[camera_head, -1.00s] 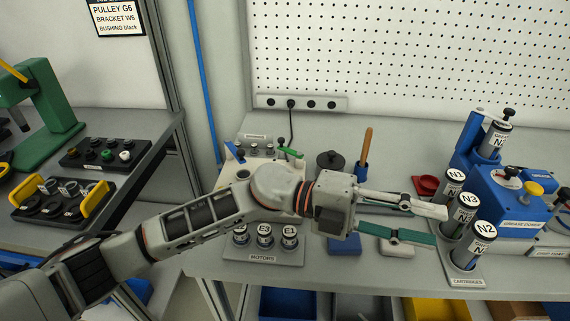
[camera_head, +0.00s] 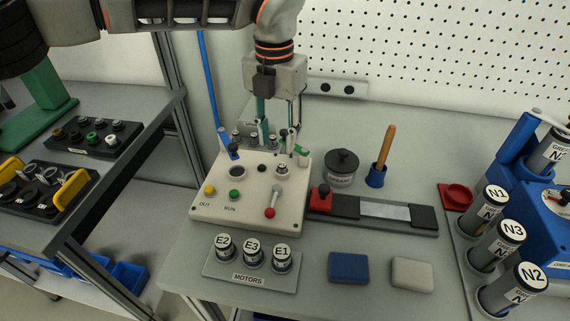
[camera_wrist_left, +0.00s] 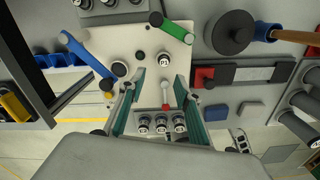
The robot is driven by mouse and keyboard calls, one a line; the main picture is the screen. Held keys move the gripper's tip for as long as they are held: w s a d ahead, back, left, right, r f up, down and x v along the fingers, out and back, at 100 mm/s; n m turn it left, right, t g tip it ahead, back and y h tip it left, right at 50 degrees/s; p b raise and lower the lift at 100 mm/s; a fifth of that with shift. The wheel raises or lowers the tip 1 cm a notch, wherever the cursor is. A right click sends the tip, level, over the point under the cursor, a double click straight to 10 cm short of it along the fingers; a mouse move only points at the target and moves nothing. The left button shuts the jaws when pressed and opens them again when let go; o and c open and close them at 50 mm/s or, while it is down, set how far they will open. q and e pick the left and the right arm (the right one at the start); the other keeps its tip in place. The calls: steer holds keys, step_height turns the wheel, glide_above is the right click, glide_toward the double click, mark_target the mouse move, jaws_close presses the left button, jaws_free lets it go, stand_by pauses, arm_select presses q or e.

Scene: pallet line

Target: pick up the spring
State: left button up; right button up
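No part in view can be told for certain as the spring. A rack (camera_head: 232,137) of several small silvery parts stands behind the cream control box (camera_head: 252,220), partly hidden by my left gripper. My left gripper (camera_head: 278,147) points down over the back of this box. Its two fingers are apart with nothing between them. In the left wrist view, the open fingers (camera_wrist_left: 160,78) frame a round silvery piece (camera_wrist_left: 163,59) on the box. The rack's edge shows at the top of that view (camera_wrist_left: 112,10). My right gripper is not in view.
Motors (camera_head: 253,250) stand in a holder before the box. A red lever (camera_head: 270,212) and a blue lever (camera_head: 226,142) stick up from it. A dark pot (camera_head: 342,165), a brush cup (camera_head: 376,177) and cartridges (camera_head: 497,240) are to the right. The front right bench is partly clear.

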mark_target(282, 164)
arm_select(q)
step_height(282, 164, down, 2)
steer(key=shift+f, duration=0.2)
steer(key=shift+w+d+f, duration=0.1)
steer(key=shift+d+f, duration=0.05)
steer(key=shift+f, duration=0.75)
steer(key=shift+w+d+f, duration=0.1)
steer(key=shift+d+f, duration=0.1)
steer(key=shift+f, duration=0.65)
steer(key=shift+d+f, duration=0.15)
steer(key=shift+f, duration=0.75)
steer(key=c, duration=0.9)
